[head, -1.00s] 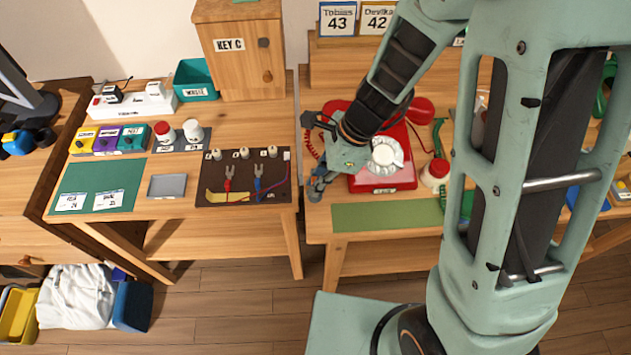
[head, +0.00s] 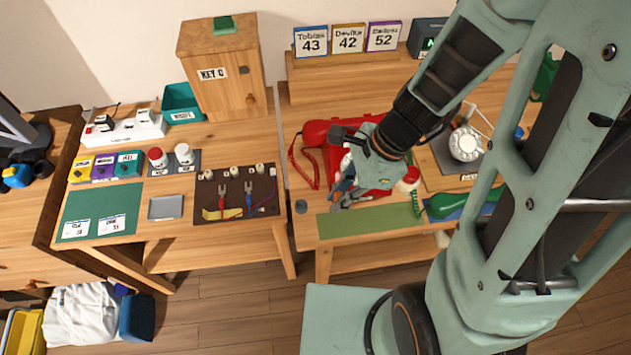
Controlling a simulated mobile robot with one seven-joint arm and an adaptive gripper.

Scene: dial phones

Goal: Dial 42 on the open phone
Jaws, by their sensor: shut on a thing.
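A red dial phone (head: 374,191) stands on the right-hand desk. Its red handset (head: 315,132) shows at the upper left, with a coiled cord at the side. My gripper (head: 345,194) is over the left front part of this phone, pointing down. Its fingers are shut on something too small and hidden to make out. My gripper and wrist cover most of the red phone's dial; a pale sliver shows beside them. A grey phone with a white dial (head: 466,144) stands further right. I cannot tell which phone counts as open.
Name cards with 43, 42 (head: 348,39) and 52 stand on the back shelf. A green mat (head: 360,222) lies in front of the red phone. A small grey round piece (head: 301,206) lies left.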

